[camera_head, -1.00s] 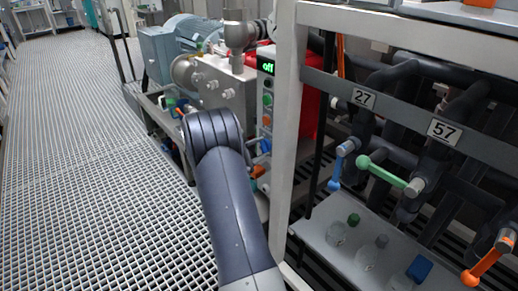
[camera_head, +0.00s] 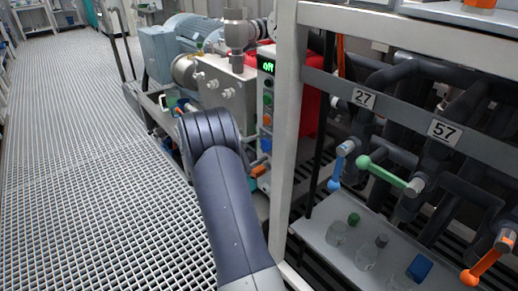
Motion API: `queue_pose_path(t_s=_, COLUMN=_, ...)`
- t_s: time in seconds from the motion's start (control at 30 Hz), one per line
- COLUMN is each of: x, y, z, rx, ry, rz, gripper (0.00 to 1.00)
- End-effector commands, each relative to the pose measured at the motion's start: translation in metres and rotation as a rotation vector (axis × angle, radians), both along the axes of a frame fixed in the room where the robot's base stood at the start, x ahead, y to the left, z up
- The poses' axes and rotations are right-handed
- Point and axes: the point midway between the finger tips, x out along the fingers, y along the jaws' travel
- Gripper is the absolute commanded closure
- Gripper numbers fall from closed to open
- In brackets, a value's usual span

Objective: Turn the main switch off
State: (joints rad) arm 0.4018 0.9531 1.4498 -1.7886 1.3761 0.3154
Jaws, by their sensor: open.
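A narrow grey control panel (camera_head: 266,100) stands beyond my arm, just left of the white frame post. Its top display (camera_head: 268,67) glows green and seems to read "off". Below it sit a black, a green and an orange round control, and a blue one (camera_head: 266,145) lower down. No label shows which of these is the main switch. Small blue and orange parts (camera_head: 258,171) show beside my arm below the panel; I cannot tell what they are. My dark grey arm reaches up from the bottom centre, and its end with my gripper is hidden behind the bent link.
A white frame post (camera_head: 287,130) stands close right of my arm. Right of it are dark pipes with a blue, a green (camera_head: 382,171) and an orange valve handle, above a shelf with bottles (camera_head: 366,252). A pump with a motor (camera_head: 190,35) stands behind. The grating floor at left is clear.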

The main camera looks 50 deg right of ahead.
Motion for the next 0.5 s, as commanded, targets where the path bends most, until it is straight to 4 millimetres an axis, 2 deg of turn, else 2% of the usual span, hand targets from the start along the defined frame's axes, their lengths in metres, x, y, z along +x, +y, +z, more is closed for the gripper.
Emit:
queue_pose_path(t_s=0.3, x=0.008, y=0.064, z=0.002, rx=0.001, ry=0.002, rz=0.004, gripper=0.36)
queue_pose_path(t_s=0.5, x=0.01, y=0.09, z=0.001, rx=0.0, ry=0.002, rz=0.002, gripper=0.36)
